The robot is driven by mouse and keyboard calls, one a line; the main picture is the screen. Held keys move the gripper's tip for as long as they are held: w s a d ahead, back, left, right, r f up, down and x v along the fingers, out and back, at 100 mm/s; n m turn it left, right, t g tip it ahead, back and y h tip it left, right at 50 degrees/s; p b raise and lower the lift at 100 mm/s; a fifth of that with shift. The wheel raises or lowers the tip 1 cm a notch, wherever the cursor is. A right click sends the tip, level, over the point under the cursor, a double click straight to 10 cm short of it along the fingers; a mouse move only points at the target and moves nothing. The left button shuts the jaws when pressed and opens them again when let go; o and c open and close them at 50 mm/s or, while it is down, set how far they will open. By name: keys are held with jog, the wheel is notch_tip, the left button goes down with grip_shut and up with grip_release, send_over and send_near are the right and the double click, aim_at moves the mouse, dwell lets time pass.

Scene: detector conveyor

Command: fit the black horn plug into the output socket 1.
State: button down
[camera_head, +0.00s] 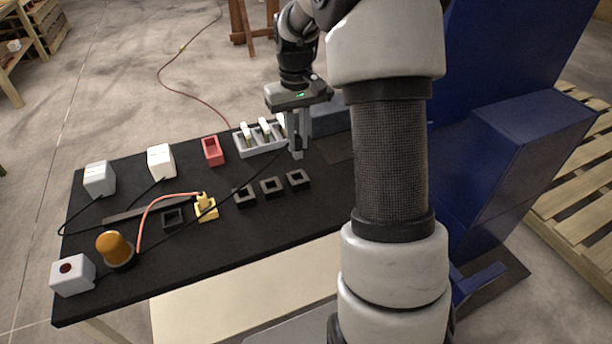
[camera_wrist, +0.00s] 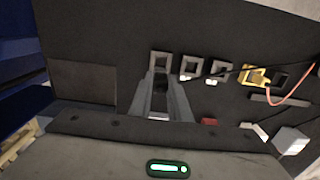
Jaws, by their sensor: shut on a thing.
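My gripper (camera_head: 297,153) points down over the black mat, right of the grey rack. In the wrist view its two fingers (camera_wrist: 161,88) are shut on a small dark thing, taken as the black horn plug; it is mostly hidden by the fingers. Three dark square sockets stand in a row in front of the gripper: right (camera_head: 298,179), middle (camera_head: 272,187) and left (camera_head: 245,197). They also show in the wrist view just past the fingertips. No label is readable, so I cannot tell which is output socket 1. The held thing is apart from them.
A yellow plug (camera_head: 206,208) with an orange cable sits beside a dark frame (camera_head: 172,217). An orange beacon (camera_head: 115,248), a white button box (camera_head: 72,275), two white boxes (camera_head: 161,161), a red tray (camera_head: 213,151) and a grey rack (camera_head: 243,152) share the table. Thin black cables cross it.

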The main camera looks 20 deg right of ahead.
notch_tip(320, 180, down, 9)
jog(key=shift+a+f+b, duration=0.1)
jog(key=shift+f+b, duration=0.1)
jog(key=shift+b, duration=0.6)
